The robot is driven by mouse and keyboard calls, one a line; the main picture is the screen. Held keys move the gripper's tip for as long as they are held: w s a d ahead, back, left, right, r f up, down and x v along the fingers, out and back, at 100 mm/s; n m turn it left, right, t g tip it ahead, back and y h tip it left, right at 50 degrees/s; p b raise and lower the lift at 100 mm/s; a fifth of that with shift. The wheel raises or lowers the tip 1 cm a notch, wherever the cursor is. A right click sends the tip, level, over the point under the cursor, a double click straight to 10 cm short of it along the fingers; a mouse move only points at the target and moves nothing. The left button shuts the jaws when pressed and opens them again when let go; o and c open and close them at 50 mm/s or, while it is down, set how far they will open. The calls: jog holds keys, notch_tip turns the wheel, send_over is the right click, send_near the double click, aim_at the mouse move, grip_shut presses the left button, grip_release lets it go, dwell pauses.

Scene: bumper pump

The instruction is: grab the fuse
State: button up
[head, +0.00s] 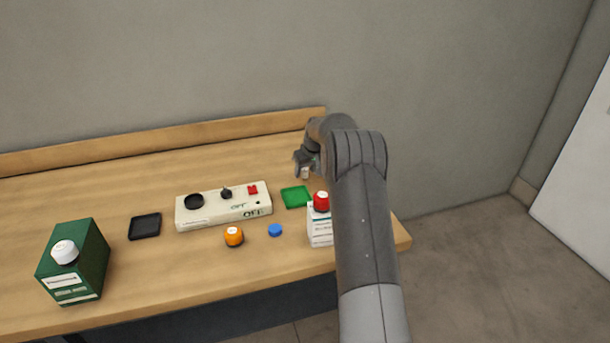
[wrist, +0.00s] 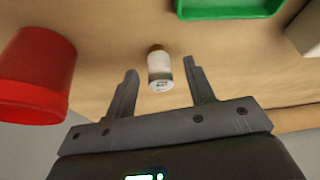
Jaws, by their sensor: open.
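The fuse looks to be the small white cylinder with metal-coloured ends in the wrist view (wrist: 160,72); it also shows in the head view (head: 305,173), near the table's back right. My gripper (wrist: 158,80) is open, with one finger on each side of the cylinder. I see a gap between the cylinder and both fingers. In the head view my gripper (head: 303,164) is just above or beside it, and my arm hides part of that area.
The white control panel (head: 223,207), blue cap (head: 275,230), orange cap (head: 234,236), black tray (head: 145,226) and green box (head: 85,262) stand further left.

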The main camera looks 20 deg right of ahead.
jog(key=shift+w+f, duration=0.1)
jog(key=shift+f, duration=0.05)
jog(key=shift+c, duration=0.2)
jog(key=c, duration=1)
